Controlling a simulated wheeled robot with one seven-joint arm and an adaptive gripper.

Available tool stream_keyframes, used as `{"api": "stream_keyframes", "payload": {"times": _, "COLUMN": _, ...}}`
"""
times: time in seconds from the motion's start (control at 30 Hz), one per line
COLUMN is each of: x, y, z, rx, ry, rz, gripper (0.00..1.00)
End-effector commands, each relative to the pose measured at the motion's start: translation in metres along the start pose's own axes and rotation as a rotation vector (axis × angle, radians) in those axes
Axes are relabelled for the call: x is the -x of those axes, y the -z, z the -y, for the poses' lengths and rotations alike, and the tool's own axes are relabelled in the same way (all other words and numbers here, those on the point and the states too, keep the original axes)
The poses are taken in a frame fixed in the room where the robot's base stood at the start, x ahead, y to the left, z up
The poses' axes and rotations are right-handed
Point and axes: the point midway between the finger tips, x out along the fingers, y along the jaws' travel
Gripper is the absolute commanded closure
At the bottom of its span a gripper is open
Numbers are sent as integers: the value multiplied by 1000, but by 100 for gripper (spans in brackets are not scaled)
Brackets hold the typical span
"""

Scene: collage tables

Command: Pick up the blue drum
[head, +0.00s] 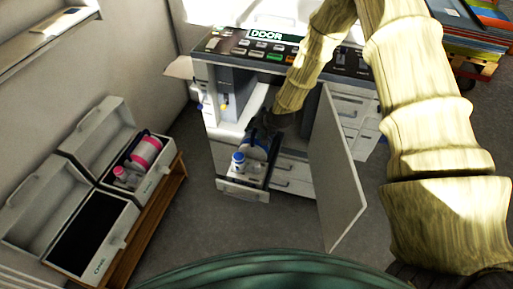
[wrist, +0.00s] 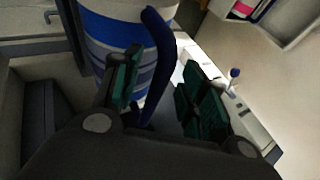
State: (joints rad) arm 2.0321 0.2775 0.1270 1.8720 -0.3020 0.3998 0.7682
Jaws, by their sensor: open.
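The blue drum (head: 257,145) sits in a pulled-out tray (head: 243,193) at the front of the machine in the head view. In the wrist view, the drum (wrist: 128,42) is a white cylinder with blue bands and a dark blue handle (wrist: 158,50). My gripper (wrist: 162,88) is open, its two green-padded fingers on either side of the handle's lower part. I cannot tell whether either finger touches it. In the head view, my dark gripper (head: 272,124) is just above the drum and partly hides it.
A white bottle with a blue cap (head: 238,162) stands beside the drum. An open cabinet door (head: 336,170) stands right of the tray. At left, an open case (head: 162,180) holds a pink drum (head: 146,151) and a pink-capped bottle; a second open case (head: 95,238) looks empty.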

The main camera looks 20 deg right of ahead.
Motion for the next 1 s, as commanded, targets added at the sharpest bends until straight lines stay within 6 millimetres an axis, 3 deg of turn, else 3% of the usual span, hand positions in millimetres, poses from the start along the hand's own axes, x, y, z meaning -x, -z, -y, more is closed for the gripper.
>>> {"api": "stream_keyframes", "payload": {"times": 0.43, "x": -11, "y": 0, "z": 0, "rx": 1, "ry": 0, "rz": 0, "gripper": 58}}
{"api": "stream_keyframes", "payload": {"times": 0.67, "x": -10, "y": 0, "z": 0, "rx": 0, "ry": 0, "rz": 0, "gripper": 100}}
{"api": "stream_keyframes", "payload": {"times": 1.0, "x": -10, "y": 1, "z": 1, "rx": -1, "ry": 2, "rz": -2, "gripper": 100}}
